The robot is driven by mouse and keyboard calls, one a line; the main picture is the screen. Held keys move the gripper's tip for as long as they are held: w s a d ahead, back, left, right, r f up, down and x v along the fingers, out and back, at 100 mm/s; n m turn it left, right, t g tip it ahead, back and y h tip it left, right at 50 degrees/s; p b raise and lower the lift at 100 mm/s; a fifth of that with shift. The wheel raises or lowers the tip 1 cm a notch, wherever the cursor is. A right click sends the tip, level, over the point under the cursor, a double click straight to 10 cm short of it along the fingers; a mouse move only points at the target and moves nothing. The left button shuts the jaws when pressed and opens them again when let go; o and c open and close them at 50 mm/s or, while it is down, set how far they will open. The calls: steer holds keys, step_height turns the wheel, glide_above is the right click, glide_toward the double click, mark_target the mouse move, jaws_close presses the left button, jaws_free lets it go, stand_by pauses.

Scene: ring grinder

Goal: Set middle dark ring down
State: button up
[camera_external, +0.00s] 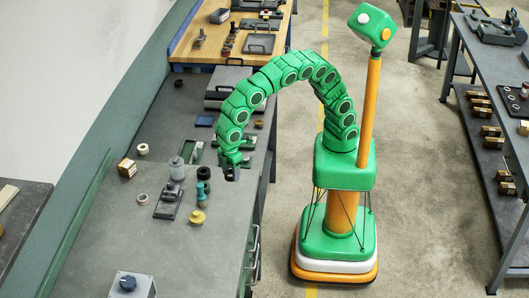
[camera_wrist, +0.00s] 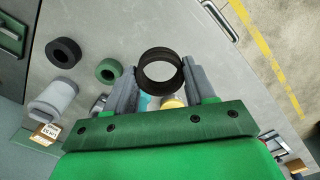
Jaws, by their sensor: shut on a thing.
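In the wrist view a dark ring (camera_wrist: 160,54) sits between the two grey fingers of my gripper (camera_wrist: 161,82), which touch it on both sides. The tabletop lies beyond the ring. In the external view my gripper (camera_external: 231,172) points down near the right edge of the grey bench, with the dark ring at its tip, small and partly hidden. Whether the ring touches the bench I cannot tell. Another dark ring (camera_external: 204,173) stands on the bench to the left of my gripper; a dark ring (camera_wrist: 64,52) also shows in the wrist view.
A green ring (camera_wrist: 109,70) lies left of the fingers. A teal part (camera_external: 203,189), a yellow part (camera_external: 197,217), a grey-white cylinder (camera_external: 177,168) and a dark fixture (camera_external: 167,204) stand close by on the bench (camera_external: 100,235). The bench front is mostly clear.

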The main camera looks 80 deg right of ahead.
steer(key=s+a+r+n, duration=0.1)
steer(key=s+a+n, duration=0.1)
steer(key=s+a, duration=0.5)
glide_above(222, 230)
steer(key=shift+s+f, duration=0.2)
steer(key=shift+f, duration=4.45)
steer(key=shift+f, duration=0.1)
steer(key=shift+w+a+f, duration=0.15)
steer(key=shift+f, duration=1.5)
steer(key=shift+f, duration=0.15)
steer(key=o, duration=1.1)
